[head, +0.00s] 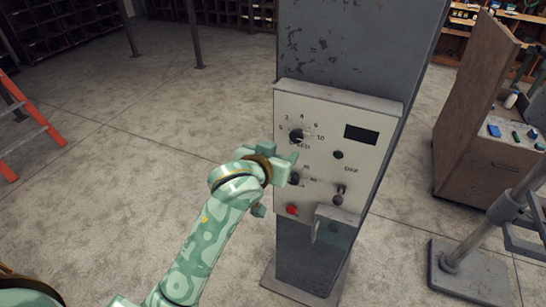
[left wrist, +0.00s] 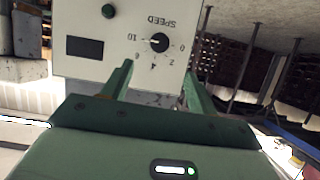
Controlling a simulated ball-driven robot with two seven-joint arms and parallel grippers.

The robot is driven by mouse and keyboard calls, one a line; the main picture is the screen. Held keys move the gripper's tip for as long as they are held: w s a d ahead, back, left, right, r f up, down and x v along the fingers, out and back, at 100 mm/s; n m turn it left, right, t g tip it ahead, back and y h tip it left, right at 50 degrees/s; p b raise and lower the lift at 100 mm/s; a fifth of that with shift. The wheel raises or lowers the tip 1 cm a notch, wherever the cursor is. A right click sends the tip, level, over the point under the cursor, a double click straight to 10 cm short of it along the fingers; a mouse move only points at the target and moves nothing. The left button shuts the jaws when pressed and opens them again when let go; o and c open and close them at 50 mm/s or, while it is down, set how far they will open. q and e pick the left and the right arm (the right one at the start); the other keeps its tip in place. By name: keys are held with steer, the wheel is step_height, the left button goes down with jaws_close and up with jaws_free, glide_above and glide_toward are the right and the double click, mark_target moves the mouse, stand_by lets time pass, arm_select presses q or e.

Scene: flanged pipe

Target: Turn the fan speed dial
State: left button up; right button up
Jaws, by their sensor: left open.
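The fan speed dial (head: 297,136) is a round black knob on a pale control panel (head: 363,160), with numbers around it and SPEED lettered beside it. In the left wrist view the dial (left wrist: 159,42) appears upside down, with a light pointer mark toward the 10 side. My left gripper (head: 282,163) is close to the panel, just below and left of the dial in the head view. In the left wrist view its two green fingers (left wrist: 158,68) are spread, with the dial beyond the gap between their tips. They look apart from it. My right gripper is not in view.
The panel also has a dark display (head: 361,134), a red button (head: 292,210), switches, and a grey box (head: 334,226) jutting out below. It is fixed to a grey column (head: 345,45). A wooden cabinet (head: 477,120) stands right; open concrete floor lies left.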

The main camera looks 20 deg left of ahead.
arm_select(q)
steer(key=v, duration=0.2)
steer(key=shift+s+r, duration=0.1)
steer(key=shift+s, duration=0.2)
steer(key=w+d+f+m+h+b, duration=0.1)
steer(key=w+d+f+m+b, duration=0.15)
steer(key=f, duration=1.35)
steer(key=s+a+f+g+b, duration=0.15)
steer(key=s+f+b, duration=0.25)
steer(key=f, duration=1.1)
steer(key=s+a+f+g+b, duration=0.1)
steer(key=s+f+g+b, duration=0.25)
steer(key=f, duration=1.05)
steer(key=s+a+f+g+b, duration=0.2)
steer(key=s+f+b, duration=0.3)
steer(key=s+f, duration=0.6)
steer(key=s+a+f+g+b, duration=0.1)
steer(key=s+f+b, duration=0.55)
steer(key=f, duration=0.85)
steer(key=s+a+f+g+b, duration=0.2)
steer(key=s+f+b, duration=0.2)
steer(key=s+f, duration=0.3)
steer(key=s+a+f+g+y+b, duration=0.1)
steer(key=s+f+b, duration=0.3)
steer(key=s, duration=1.1)
step_height(320, 180, down, 4)
steer(key=shift+a+r+m+g, duration=0.15)
steer(key=shift+a+m+g, duration=0.2)
steer(key=shift+a+g, duration=0.35)
